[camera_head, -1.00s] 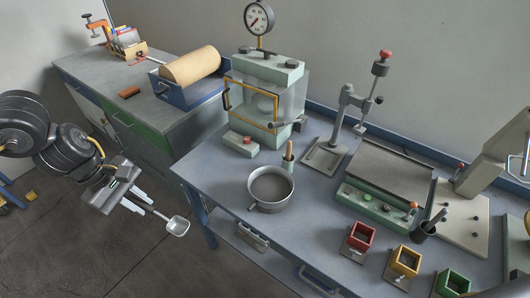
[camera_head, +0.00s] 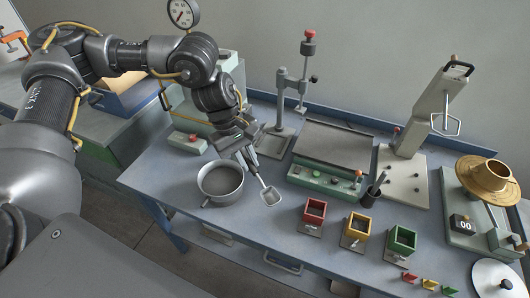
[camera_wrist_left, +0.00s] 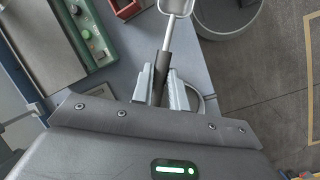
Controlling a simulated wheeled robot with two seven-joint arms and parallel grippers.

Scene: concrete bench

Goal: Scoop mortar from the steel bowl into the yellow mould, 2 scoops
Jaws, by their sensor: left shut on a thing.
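My left gripper (camera_head: 250,165) is shut on the handle of a metal scoop (camera_head: 270,196). The scoop hangs tilted over the bench, just right of the steel bowl (camera_head: 221,197) and outside its rim. Its head looks grey; I cannot tell whether it holds mortar. In the left wrist view the dark scoop handle (camera_wrist_left: 161,64) sits between the fingers, with the bowl (camera_wrist_left: 228,30) at the top. The bowl has a grey inside. The yellow mould (camera_head: 357,226) stands upright on a plate, right of the bowl. My right gripper is not in view.
A red mould (camera_head: 314,211) stands between the scoop and the yellow mould; a green mould (camera_head: 401,240) stands to the right. A small green box (camera_head: 187,143) is behind the bowl. Bench between bowl and red mould is clear.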

